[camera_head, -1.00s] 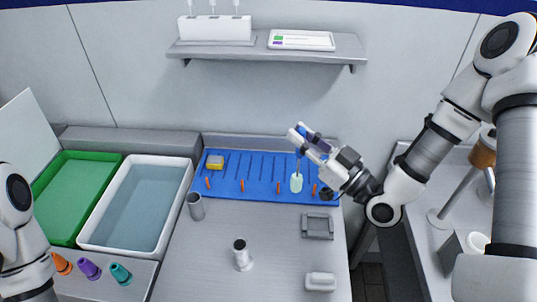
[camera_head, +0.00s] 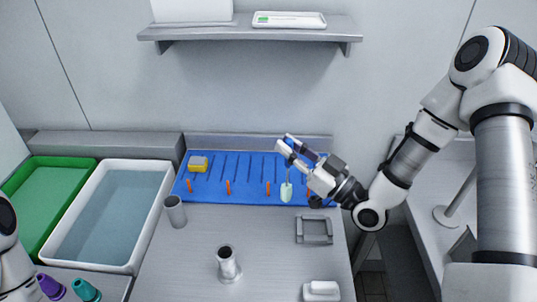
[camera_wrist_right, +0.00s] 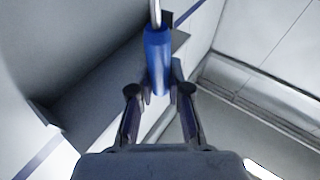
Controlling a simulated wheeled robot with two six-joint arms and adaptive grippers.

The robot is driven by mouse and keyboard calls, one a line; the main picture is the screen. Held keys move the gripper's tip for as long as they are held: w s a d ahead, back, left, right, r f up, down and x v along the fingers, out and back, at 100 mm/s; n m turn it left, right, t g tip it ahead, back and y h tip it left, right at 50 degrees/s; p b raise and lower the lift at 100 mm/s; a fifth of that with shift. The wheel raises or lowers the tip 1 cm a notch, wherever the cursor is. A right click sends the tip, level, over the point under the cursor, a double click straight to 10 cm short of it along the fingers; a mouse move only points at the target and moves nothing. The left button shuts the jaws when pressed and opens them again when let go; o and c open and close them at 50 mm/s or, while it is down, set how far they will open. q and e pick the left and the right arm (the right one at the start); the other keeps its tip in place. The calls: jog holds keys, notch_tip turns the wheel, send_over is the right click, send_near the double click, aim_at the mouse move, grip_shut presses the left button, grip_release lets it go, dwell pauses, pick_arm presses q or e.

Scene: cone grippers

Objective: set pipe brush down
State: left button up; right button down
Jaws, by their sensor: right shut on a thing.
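My right gripper (camera_head: 286,143) is over the right half of the blue mat (camera_head: 220,194), its fingers pointing up and left. It is shut on the pipe brush, whose pale green head (camera_head: 287,191) hangs below the fingers in the head view. In the right wrist view the brush's blue handle (camera_wrist_right: 157,62) sits between the two fingers, with a thin metal rod beyond it. I cannot tell whether the brush head touches the mat. My left gripper is not in view; only part of the left arm shows at the left edge.
The mat has dark slots, several orange pegs (camera_head: 228,188) and a yellow sponge (camera_head: 198,163). A grey cylinder (camera_head: 175,212), a metal flanged part (camera_head: 228,265) and a grey frame (camera_head: 314,230) stand on the table. A water basin (camera_head: 80,262) is at left. A shelf (camera_head: 250,33) hangs above.

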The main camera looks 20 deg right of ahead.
jog(key=w+d+f+p, duration=0.2)
jog(key=w+d, duration=0.1)
jog(key=w, duration=0.3)
jog(key=w+d+f+p, duration=0.1)
jog(key=w+d+f, duration=0.1)
jog(key=w, duration=0.4)
jog(key=shift+w+d+f+p, duration=0.25)
jog(key=shift+d+f+p, duration=0.15)
jog(key=shift+f, duration=0.1)
jog(key=c, duration=1.1)
grip_release()
jog(key=v, duration=0.4)
jog(key=b+v, duration=0.1)
jog(key=v, duration=0.7)
jog(key=shift+r, duration=0.3)
